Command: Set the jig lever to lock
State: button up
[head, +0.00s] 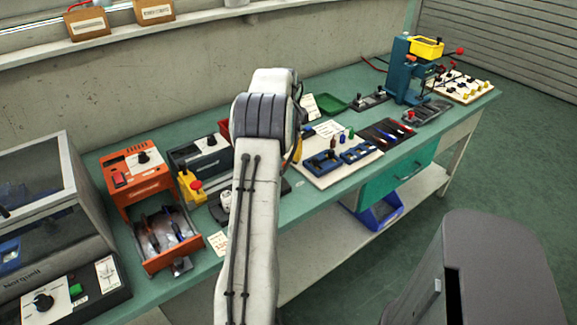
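Two blue blocks sit on a white board on the bench, a left one (322,164) and a right one (359,153); they look like fixtures, but I cannot tell whether either is the jig. Small brown, blue and green upright pieces (342,136) stand behind them. No lever marked lock is readable. My arm rises through the middle and hides part of the bench. My gripper is not visible, hidden behind the arm.
An orange unit with an open drawer (168,253) and a clear-lidded machine (50,200) stand at left. A teal press with a yellow bin (426,47) stands at far right, near a board of knobs (460,86). A green tray (328,103) lies at the back.

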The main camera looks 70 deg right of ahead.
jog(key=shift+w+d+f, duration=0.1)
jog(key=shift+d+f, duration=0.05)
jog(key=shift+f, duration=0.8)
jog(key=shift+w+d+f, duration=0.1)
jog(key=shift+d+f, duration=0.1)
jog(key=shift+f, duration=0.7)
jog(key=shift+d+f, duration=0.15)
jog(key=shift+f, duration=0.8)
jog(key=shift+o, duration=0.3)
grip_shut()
